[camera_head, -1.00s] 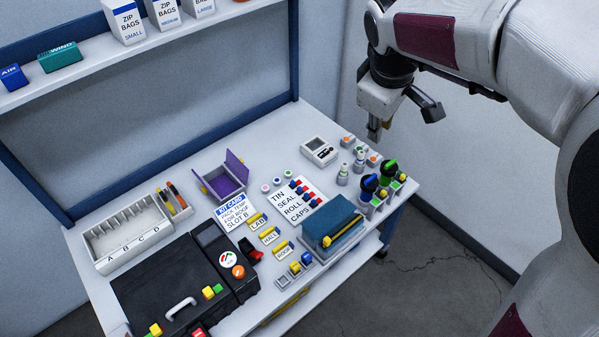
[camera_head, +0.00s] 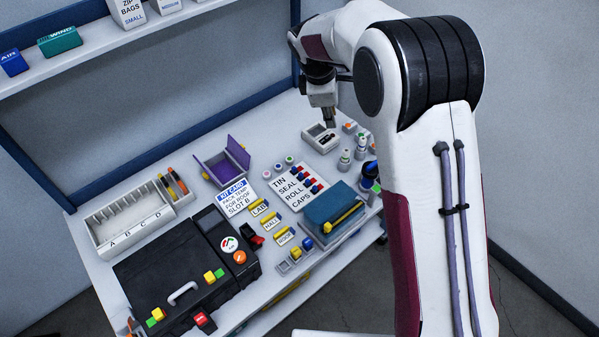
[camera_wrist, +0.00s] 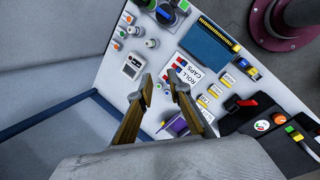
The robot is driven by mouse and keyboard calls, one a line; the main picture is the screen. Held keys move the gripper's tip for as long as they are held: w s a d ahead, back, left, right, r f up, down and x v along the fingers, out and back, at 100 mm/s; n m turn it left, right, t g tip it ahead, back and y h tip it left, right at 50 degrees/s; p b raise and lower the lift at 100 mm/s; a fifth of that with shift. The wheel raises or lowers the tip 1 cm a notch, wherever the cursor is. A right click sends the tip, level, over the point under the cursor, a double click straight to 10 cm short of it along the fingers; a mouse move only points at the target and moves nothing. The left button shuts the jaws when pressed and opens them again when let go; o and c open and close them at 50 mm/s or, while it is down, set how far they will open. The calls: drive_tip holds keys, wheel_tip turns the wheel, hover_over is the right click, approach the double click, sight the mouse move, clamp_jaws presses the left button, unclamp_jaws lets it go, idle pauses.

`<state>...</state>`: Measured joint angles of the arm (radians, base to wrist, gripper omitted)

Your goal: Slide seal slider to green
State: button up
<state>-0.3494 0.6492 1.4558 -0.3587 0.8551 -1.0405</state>
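No slider is labelled as the seal slider, and I cannot tell for certain which part it is. The black case (camera_head: 165,267) at the table's front left carries yellow-and-green blocks (camera_head: 214,275) and a round white gauge (camera_head: 229,244) with a coloured mark. A black-and-red part (camera_head: 250,236) sits at the case's far right corner; it also shows in the wrist view (camera_wrist: 240,103). My gripper (camera_head: 329,122) hangs over the table's far right, above the small grey device, away from the case. In the wrist view my gripper (camera_wrist: 162,82) has its fingers apart, with nothing between them.
A purple open box (camera_head: 222,165), a white divided rack (camera_head: 128,220), a label card (camera_head: 298,184) with small caps and a teal box (camera_head: 331,213) crowd the table. Bottles and knobs stand at the right edge. A shelf (camera_head: 90,50) runs along the back.

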drive_tip(key=w+a+f+n, duration=0.2)
drive_tip(key=a+f, duration=0.1)
drive_tip(key=f, duration=0.3)
drive_tip(key=w+a+f+n, duration=0.2)
drive_tip(key=f, duration=0.3)
drive_tip(key=n+h, duration=0.1)
drive_tip(key=n, duration=0.4)
approach(301, 174)
drive_tip(key=shift+w+f, duration=0.25)
drive_tip(key=shift+f, duration=0.1)
drive_tip(key=shift+x, duration=3.85)
clamp_jaws()
